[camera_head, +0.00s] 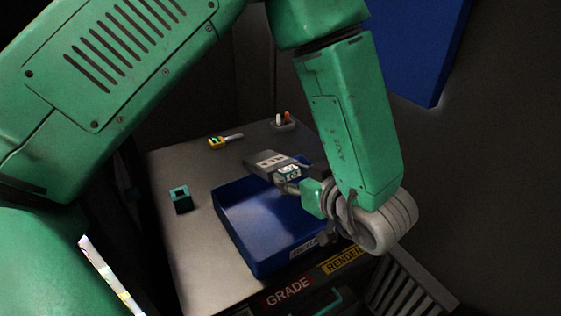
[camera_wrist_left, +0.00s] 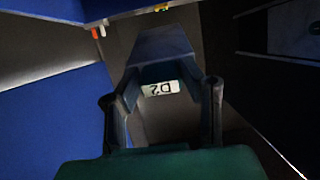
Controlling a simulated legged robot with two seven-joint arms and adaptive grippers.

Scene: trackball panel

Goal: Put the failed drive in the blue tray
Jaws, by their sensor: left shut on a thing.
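The drive (camera_head: 266,162) is a grey box with a white label, held above the blue tray (camera_head: 232,238) in the head view. My left gripper (camera_head: 298,182) is shut on it. In the left wrist view the drive (camera_wrist_left: 160,48) sits between the two fingers of my left gripper (camera_wrist_left: 162,100), with a label reading D2 facing the camera. The blue tray is on the table, and its visible floor is bare. The gripper and forearm hide the tray's right part. My right gripper does not show in either view.
A small teal block (camera_head: 181,200) stands left of the tray on the grey table (camera_head: 170,165). A yellow-and-green tool (camera_head: 218,142) and a holder with white and orange items (camera_head: 284,124) lie farther back. A blue panel (camera_head: 418,45) hangs at the upper right.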

